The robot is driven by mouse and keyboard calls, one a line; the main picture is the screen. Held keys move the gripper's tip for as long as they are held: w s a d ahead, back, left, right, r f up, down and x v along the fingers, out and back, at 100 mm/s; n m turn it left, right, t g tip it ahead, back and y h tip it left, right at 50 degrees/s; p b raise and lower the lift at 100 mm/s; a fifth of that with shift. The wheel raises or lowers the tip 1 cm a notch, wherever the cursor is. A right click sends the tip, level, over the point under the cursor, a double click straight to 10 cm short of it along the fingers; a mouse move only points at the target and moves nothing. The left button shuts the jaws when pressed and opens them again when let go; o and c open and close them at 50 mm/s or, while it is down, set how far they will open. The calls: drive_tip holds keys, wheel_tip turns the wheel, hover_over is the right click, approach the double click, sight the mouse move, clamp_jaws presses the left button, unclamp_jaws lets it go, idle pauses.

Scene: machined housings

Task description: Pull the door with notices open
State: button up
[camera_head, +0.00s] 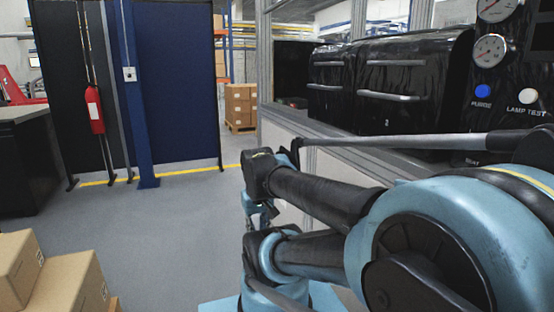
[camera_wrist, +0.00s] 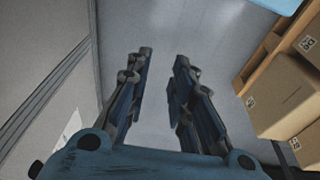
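My gripper (camera_wrist: 165,65) is open and empty in the wrist view, its two fingers apart over bare grey floor. A pale panel (camera_wrist: 38,50) with a grey frame strip stands to its left. A white sheet, likely a notice (camera_wrist: 68,132), shows low on that side, partly hidden by my gripper's body. The gripper is beside the panel and not seen touching it. In the head view my arm hides most of the pale lower panel (camera_head: 283,142) under the machine. I see no handle on it, and I cannot tell whether the door is shut.
Cardboard boxes (camera_head: 62,283) stand at the lower left; boxes on a wooden pallet (camera_wrist: 262,52) are right of my gripper. Black metal cases (camera_head: 405,85) and a gauge panel (camera_head: 490,80) are at the upper right. A blue partition (camera_head: 180,90) stands behind open floor.

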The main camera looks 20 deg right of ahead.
drive_tip(key=w+d+r+n+t+h, duration=0.1)
drive_tip(key=w+d+r+h, duration=0.3)
drive_tip(key=w, duration=0.8)
drive_tip(key=w+d+r+h, duration=0.3)
drive_tip(key=w+d, duration=0.4)
drive_tip(key=w, duration=0.5)
drive_tip(key=w+d+r+n+t+h, duration=0.1)
drive_tip(key=w+d+r+h, duration=0.3)
drive_tip(key=w, duration=0.8)
drive_tip(key=w+d+f+n+t+h, duration=0.1)
drive_tip(key=w+d+f+h, duration=0.15)
drive_tip(key=w, duration=0.55)
drive_tip(key=w+d+f+h, duration=0.1)
drive_tip(key=w+f, duration=0.2)
drive_tip(key=w, duration=0.5)
drive_tip(key=w+a+f+n+t+h, duration=0.2)
drive_tip(key=w+f+t+h, duration=0.1)
drive_tip(key=w+f, duration=0.6)
drive_tip(key=x, duration=1.6)
drive_tip(key=shift+s+d, duration=0.15)
drive_tip(key=shift+d, duration=0.4)
clamp_jaws()
